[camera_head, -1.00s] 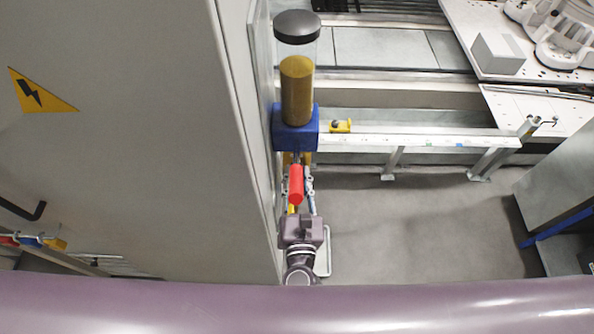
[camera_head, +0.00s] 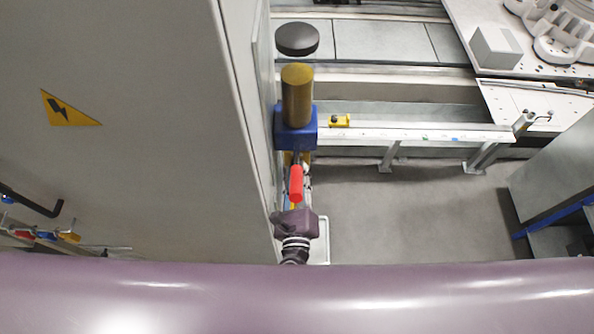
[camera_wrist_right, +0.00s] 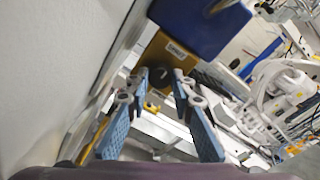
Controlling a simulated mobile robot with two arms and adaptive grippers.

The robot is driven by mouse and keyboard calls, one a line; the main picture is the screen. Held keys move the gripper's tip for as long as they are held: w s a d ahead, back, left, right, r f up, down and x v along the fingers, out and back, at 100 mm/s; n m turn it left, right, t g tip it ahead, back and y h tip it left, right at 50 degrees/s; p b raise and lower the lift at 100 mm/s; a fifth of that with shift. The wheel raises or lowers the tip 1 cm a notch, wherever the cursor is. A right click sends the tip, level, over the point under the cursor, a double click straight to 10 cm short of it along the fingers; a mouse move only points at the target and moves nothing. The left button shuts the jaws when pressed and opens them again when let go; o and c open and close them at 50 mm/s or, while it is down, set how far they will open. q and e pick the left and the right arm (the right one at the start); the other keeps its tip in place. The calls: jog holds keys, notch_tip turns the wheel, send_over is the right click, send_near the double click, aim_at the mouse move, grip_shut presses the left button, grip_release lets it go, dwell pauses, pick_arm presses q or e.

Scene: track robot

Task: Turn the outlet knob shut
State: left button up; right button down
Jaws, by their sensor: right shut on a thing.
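The blue outlet block (camera_head: 296,128) sits under a cylinder of brown-gold material (camera_head: 297,95) beside the grey cabinet. A red handle (camera_head: 296,184) hangs below it. There the fingertips of my right gripper (camera_wrist_right: 160,76) close on a small dark outlet knob (camera_wrist_right: 158,76) in front of this body. My left gripper is out of view.
The grey cabinet wall (camera_head: 150,150) stands close on the left. A rail with a small yellow item (camera_head: 340,121) runs behind to the right. The floor (camera_head: 410,210) to the right is clear. A grey cabinet (camera_head: 560,165) stands at the far right.

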dwell(0.4)
jog(key=c, duration=1.7)
grip_release()
jog(key=shift+o, duration=0.2)
jog(key=shift+s, duration=0.15)
jog(key=s, duration=1.1)
jog(key=shift+s+r, duration=0.4)
jog(key=shift+r, duration=0.05)
